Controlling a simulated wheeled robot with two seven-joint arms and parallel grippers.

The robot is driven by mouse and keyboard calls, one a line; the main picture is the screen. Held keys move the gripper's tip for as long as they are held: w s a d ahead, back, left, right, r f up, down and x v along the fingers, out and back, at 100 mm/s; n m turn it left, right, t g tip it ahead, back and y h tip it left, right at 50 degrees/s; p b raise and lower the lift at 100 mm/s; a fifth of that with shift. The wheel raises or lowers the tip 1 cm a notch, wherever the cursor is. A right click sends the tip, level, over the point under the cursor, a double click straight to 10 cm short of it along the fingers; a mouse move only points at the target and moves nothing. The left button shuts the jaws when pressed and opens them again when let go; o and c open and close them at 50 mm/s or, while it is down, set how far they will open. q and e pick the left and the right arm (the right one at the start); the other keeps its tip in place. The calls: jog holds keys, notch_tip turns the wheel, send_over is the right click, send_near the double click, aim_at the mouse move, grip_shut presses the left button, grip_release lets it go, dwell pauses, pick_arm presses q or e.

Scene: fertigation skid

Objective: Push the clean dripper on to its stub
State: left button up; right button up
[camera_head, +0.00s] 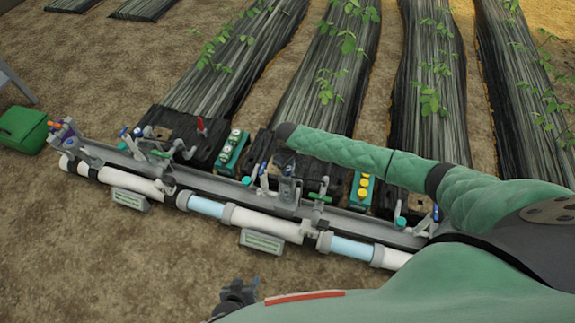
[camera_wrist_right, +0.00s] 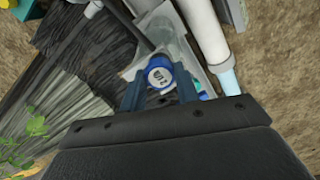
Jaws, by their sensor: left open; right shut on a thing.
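My right gripper (camera_wrist_right: 159,74) is shut on a small round piece with a white marked face and a blue rim, likely the dripper (camera_wrist_right: 160,78). The piece lies between the two fingertips, close over grey metal parts of the skid. I cannot make out the stub; it may be hidden beneath the piece or the fingers. In the head view my right arm reaches in from the right across the skid, and its gripper is hard to tell from the fittings there. My left gripper (camera_head: 238,292) is open and empty at the bottom, in front of the skid and apart from it.
The white pipe (camera_head: 262,224) with clear blue sections runs along the skid's front. Valves and brackets stand behind it. A green tray with white tops (camera_head: 232,150) and one with yellow tops (camera_head: 362,188) stand there. A green box (camera_head: 22,128) is far left. Bare soil lies in front.

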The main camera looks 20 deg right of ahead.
jog(key=shift+f+p, duration=0.2)
jog(key=shift+p, duration=0.15)
dwell(0.3)
jog(key=shift+f, duration=0.1)
dwell(0.3)
jog(key=shift+p, duration=0.4)
jog(key=o, duration=1)
jog(key=shift+f, duration=0.1)
